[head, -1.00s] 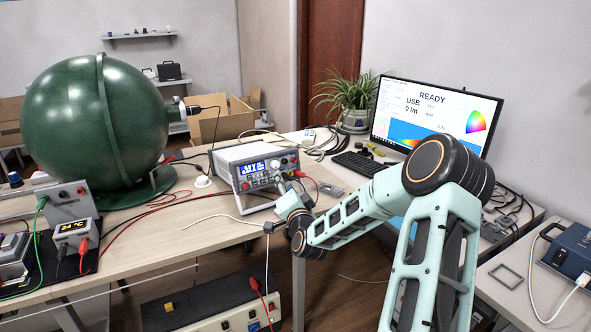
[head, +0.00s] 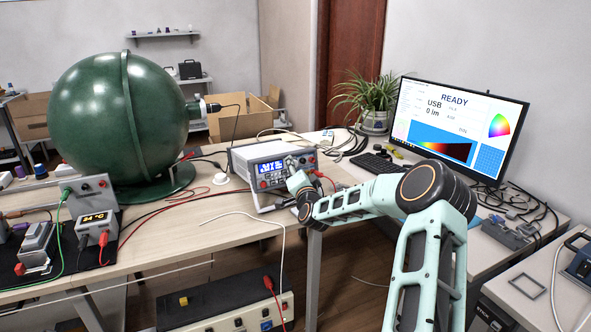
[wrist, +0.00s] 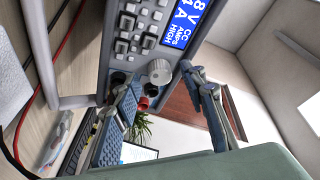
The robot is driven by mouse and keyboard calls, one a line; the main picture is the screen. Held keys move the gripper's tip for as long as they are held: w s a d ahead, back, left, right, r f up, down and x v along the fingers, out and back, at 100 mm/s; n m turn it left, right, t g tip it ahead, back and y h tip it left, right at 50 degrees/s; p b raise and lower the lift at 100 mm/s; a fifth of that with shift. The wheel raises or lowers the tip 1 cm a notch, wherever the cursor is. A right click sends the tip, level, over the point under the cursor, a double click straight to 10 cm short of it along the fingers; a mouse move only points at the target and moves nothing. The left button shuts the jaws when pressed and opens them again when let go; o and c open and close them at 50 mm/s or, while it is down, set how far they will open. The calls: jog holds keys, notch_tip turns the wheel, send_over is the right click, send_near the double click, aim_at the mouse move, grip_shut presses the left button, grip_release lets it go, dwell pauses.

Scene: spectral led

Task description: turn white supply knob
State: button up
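The white supply (head: 243,168) stands on the bench in the head view, its front panel with a lit blue display (head: 270,167) facing me. In the wrist view the panel appears turned on its side, with its display (wrist: 183,22), grey buttons and a light round knob (wrist: 160,71). My gripper (wrist: 163,79) is open, with one finger on each side of the knob in the picture. I cannot tell whether either finger touches it. In the head view my gripper (head: 298,183) is at the supply's right front, hiding part of the panel and the knob.
Red and black leads (head: 165,210) run across the bench left of the supply to a large green sphere (head: 122,120) and small instruments. A monitor (head: 458,128), keyboard (head: 372,163) and potted plant (head: 370,100) stand to the right. A lower black unit (head: 225,300) sits beneath the bench.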

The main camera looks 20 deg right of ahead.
jog(key=shift+c, duration=0.6)
grip_shut()
jog(key=shift+m, duration=0.3)
jog(key=m+g+p, duration=0.1)
jog(key=m, duration=0.4)
jog(key=r+m+g+y+p, duration=0.1)
jog(key=m+g+p, duration=0.1)
jog(key=m, duration=0.3)
jog(key=r+m+g+y+p, duration=0.1)
jog(key=m+g+p, duration=0.1)
jog(key=m, duration=0.4)
jog(key=shift+w+d, duration=0.2)
jog(key=shift+d, duration=0.05)
jog(key=shift+f+m+g+y+p, duration=0.15)
jog(key=shift+m+g+y+p, duration=0.2)
jog(key=shift+m+p, duration=0.4)
jog(key=shift+f, duration=0.1)
